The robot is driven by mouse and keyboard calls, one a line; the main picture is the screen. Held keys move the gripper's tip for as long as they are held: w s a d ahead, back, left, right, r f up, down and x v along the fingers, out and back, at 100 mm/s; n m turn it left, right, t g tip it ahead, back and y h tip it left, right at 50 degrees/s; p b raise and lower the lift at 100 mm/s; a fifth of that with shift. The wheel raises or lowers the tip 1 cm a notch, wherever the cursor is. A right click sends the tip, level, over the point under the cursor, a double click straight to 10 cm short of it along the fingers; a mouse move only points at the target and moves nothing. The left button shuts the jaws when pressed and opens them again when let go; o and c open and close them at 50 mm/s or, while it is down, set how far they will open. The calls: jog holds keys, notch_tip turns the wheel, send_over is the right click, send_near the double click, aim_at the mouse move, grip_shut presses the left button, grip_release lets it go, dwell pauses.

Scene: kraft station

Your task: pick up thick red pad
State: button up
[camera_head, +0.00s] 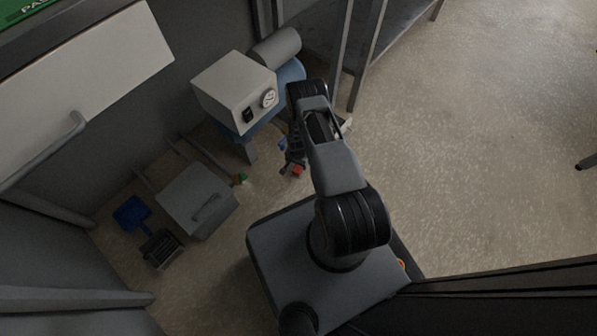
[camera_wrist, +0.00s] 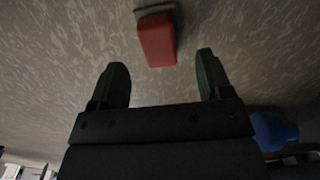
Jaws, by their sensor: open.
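The thick red pad (camera_wrist: 157,40) lies on the speckled floor, with a grey strip along its far edge in the wrist view. It also shows as a small red patch (camera_head: 298,170) just beside my gripper in the head view. My gripper (camera_wrist: 162,76) is open and empty. Its two dark green fingers stand apart, and the pad is beyond their tips, roughly between them in the wrist view. In the head view my gripper (camera_head: 290,163) is low near the floor, partly hidden by my arm.
A beige box with a dial (camera_head: 236,92) stands behind on a blue support. A grey box with a handle (camera_head: 197,199) and a blue dustpan (camera_head: 132,214) are to the left. A blue object (camera_wrist: 273,130) is right of my gripper. Open floor (camera_head: 470,150) lies right.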

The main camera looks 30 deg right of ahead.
aim_at(298, 168)
jog(key=shift+d+f+b, duration=0.2)
jog(key=shift+f+b, duration=1.55)
jog(key=shift+f, duration=1)
jog(key=c, duration=1)
jog(key=shift+r, duration=0.15)
jog(key=shift+r+p, duration=0.45)
jog(key=shift+r, duration=0.15)
notch_tip(298, 168, up, 3)
jog(key=shift+s+f+p, duration=0.1)
jog(key=shift+s+p, duration=0.05)
jog(key=shift+p, duration=0.75)
jog(key=s+r+p, duration=0.2)
jog(key=s+r, duration=0.1)
jog(key=s, duration=0.1)
jog(key=s+a+r+p, duration=0.1)
jog(key=s+r+p, duration=0.2)
jog(key=s, duration=0.2)
jog(key=s+a+r+p, duration=0.1)
jog(key=s+r+p, duration=0.1)
jog(key=s, duration=0.2)
jog(key=shift+s+r, duration=0.25)
jog(key=shift+r, duration=0.15)
